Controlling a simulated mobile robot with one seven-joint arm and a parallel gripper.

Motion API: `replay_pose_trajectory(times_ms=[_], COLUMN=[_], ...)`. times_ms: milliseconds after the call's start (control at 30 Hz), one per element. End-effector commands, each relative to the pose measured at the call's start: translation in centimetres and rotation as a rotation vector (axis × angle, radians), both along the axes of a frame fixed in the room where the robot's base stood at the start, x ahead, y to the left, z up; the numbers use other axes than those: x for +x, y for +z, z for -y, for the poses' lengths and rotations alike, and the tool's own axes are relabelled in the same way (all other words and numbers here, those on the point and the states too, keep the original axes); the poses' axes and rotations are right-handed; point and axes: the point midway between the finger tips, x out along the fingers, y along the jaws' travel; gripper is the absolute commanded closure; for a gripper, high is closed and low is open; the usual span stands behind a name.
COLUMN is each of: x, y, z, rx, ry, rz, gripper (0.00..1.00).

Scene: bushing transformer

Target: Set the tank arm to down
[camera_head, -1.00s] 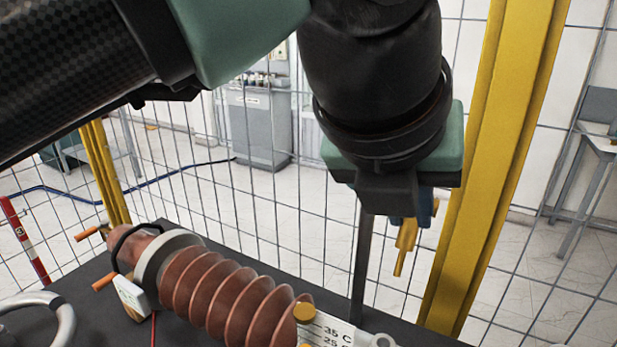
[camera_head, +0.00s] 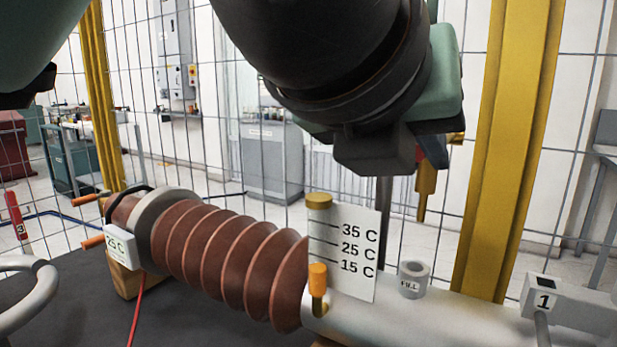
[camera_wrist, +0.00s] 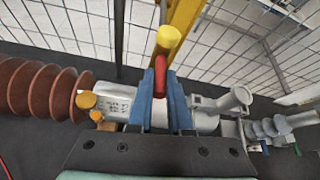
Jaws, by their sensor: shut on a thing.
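My gripper (camera_wrist: 161,88) has blue fingers shut on a red piece (camera_wrist: 160,70) with a yellow round end (camera_wrist: 169,40). I take this to be the handle of the tank arm; the rest of the arm is hard to make out. In the head view, my dark wrist hides most of the grip. A yellow rod (camera_head: 427,190) hangs below it there, beside a grey upright post (camera_head: 384,215). The bushing below has brown ribs (camera_head: 215,255) and a pale cylinder (camera_head: 430,315) to their right. The gripper is above that cylinder.
A white temperature scale plate (camera_head: 355,250), a grey FILL port (camera_head: 414,280) and a block marked 1 (camera_head: 541,295) stand near the grip. A yellow fence post (camera_head: 505,150) and wire mesh are close behind.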

Motion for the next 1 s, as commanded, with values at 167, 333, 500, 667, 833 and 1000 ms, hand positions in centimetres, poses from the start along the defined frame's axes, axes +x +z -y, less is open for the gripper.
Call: replay_pose_trajectory(times_ms=[167, 333, 500, 667, 833, 1000], x=[-0.06, -0.07, -0.08, -0.07, -0.07, -0.06], y=[-1.43, -1.63, -1.63, -1.58, -1.58, -1.56], z=[-0.03, -0.03, -0.02, -0.02, -0.02, -0.02], rx=[-0.02, -0.031, -0.035, -0.035, -0.035, -0.035], ry=[0.001, 0.0, 0.0, 0.0, 0.0, 0.0], rz=[0.029, 0.045, 0.051, 0.051, 0.051, 0.051], gripper=[1.0, 1.0, 1.0, 1.0, 1.0, 0.54])
